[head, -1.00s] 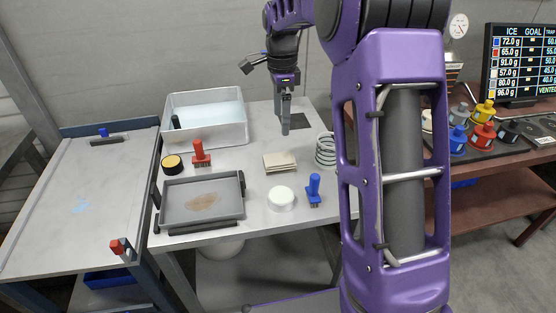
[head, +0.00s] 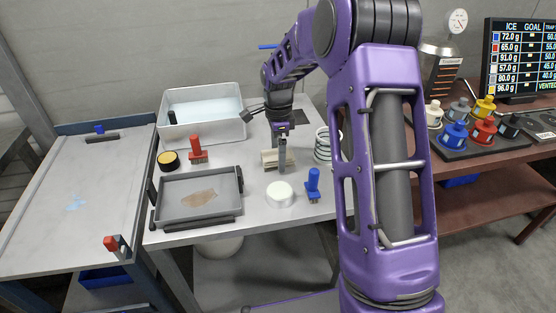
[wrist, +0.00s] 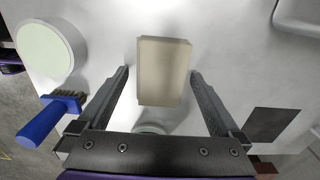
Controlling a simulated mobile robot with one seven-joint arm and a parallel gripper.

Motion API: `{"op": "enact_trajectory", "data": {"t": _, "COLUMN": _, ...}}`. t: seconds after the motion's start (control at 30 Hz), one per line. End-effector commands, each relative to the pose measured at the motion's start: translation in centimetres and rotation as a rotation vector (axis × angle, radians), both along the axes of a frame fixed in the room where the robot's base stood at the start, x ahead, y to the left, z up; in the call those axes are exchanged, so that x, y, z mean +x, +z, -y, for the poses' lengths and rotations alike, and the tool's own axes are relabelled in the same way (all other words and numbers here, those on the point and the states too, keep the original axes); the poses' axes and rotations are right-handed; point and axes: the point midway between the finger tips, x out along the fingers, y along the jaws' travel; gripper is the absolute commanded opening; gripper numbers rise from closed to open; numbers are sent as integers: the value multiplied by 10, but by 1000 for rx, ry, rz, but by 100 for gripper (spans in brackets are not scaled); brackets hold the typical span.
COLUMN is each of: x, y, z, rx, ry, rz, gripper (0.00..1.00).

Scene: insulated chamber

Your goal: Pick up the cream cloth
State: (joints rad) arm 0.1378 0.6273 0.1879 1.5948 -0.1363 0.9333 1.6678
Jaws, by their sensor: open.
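The cream cloth (head: 271,158), a folded rectangular pad, lies on the grey table, partly hidden behind my gripper in the head view. In the wrist view the cloth (wrist: 163,71) shows whole, between and just beyond the fingertips. My gripper (head: 282,165) points down over the cloth's right part in the head view. In the wrist view my gripper (wrist: 158,75) is open, with one finger on each side of the cloth and nothing held. I cannot tell how high the fingertips are above the table.
A white round tub (head: 280,194) and a blue-handled brush (head: 313,186) stand in front of the cloth. A wire coil (head: 326,146) is to its right. A grey tray (head: 199,197), a red-handled brush (head: 197,152) and a white basin (head: 204,115) are to its left.

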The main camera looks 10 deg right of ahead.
Motion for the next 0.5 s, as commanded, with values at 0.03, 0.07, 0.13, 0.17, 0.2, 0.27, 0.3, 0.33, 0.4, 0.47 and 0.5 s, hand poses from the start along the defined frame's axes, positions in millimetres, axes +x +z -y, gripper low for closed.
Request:
{"op": "enact_trajectory", "data": {"t": 0.03, "x": 0, "y": -4, "z": 0, "rx": 0, "ry": 0, "rz": -1, "gripper": 100}}
{"op": "enact_trajectory", "data": {"t": 0.07, "x": 0, "y": -4, "z": 0, "rx": 0, "ry": 0, "rz": 0, "gripper": 100}}
{"op": "enact_trajectory", "data": {"t": 0.13, "x": 0, "y": -4, "z": 0, "rx": 0, "ry": 0, "rz": 1, "gripper": 100}}
{"op": "enact_trajectory", "data": {"t": 0.17, "x": 0, "y": -4, "z": 0, "rx": 0, "ry": 0, "rz": 1, "gripper": 100}}
{"op": "enact_trajectory", "data": {"t": 0.2, "x": 0, "y": -4, "z": 0, "rx": 0, "ry": 0, "rz": 1, "gripper": 100}}
{"op": "enact_trajectory", "data": {"t": 0.27, "x": 0, "y": -4, "z": 0, "rx": 0, "ry": 0, "rz": 1, "gripper": 95}}
{"op": "enact_trajectory", "data": {"t": 0.3, "x": 0, "y": -4, "z": 0, "rx": 0, "ry": 0, "rz": 1, "gripper": 87}}
{"op": "enact_trajectory", "data": {"t": 0.33, "x": 0, "y": -4, "z": 0, "rx": 0, "ry": 0, "rz": 1, "gripper": 82}}
{"op": "enact_trajectory", "data": {"t": 0.4, "x": 0, "y": -4, "z": 0, "rx": 0, "ry": 0, "rz": 1, "gripper": 69}}
{"op": "enact_trajectory", "data": {"t": 0.47, "x": 0, "y": -4, "z": 0, "rx": 0, "ry": 0, "rz": 1, "gripper": 59}}
{"op": "enact_trajectory", "data": {"t": 0.5, "x": 0, "y": -4, "z": 0, "rx": 0, "ry": 0, "rz": 1, "gripper": 51}}
